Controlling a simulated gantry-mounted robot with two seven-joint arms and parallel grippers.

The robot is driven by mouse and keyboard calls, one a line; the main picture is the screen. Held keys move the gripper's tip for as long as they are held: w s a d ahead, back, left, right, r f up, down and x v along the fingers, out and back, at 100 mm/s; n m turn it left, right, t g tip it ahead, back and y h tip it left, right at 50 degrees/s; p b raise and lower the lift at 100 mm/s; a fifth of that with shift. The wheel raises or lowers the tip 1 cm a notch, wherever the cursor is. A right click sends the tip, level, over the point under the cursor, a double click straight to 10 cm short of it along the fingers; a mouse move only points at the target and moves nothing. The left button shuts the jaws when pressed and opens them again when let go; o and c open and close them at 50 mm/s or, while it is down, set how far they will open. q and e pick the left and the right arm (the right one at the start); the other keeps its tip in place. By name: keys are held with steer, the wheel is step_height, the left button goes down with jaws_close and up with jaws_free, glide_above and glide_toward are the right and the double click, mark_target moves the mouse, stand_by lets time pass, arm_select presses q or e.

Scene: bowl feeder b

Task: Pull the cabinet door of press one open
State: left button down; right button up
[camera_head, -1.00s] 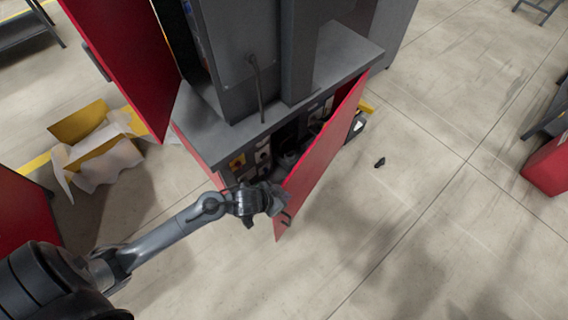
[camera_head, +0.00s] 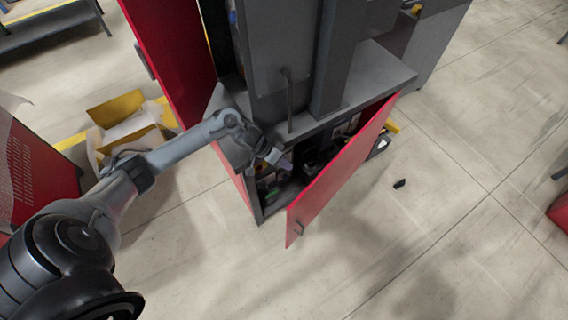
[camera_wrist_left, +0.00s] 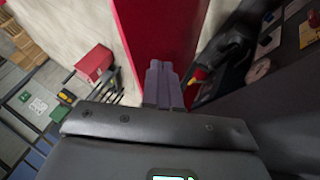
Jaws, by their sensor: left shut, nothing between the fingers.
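The grey press (camera_head: 345,95) has a red lower cabinet door (camera_head: 335,178) that stands ajar, swung out from the cabinet. The cabinet interior (camera_head: 270,188) shows through the gap, with several small items inside. My left gripper (camera_head: 285,163) is at the opening, on the inner side of the door, shut and empty. In the left wrist view its closed fingers (camera_wrist_left: 163,84) point along the red door (camera_wrist_left: 165,30); whether they touch it cannot be told. My right gripper is not in view.
A tall red panel (camera_head: 172,55) stands open at the press's left. A yellow open box (camera_head: 125,125) lies on the floor at left. The floor before the door is clear.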

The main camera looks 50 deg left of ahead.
arm_select(q)
steer(key=w+d+f+b, duration=0.2)
steer(key=d+f, duration=0.3)
steer(key=d, duration=0.2)
steer(key=shift+w, duration=0.4)
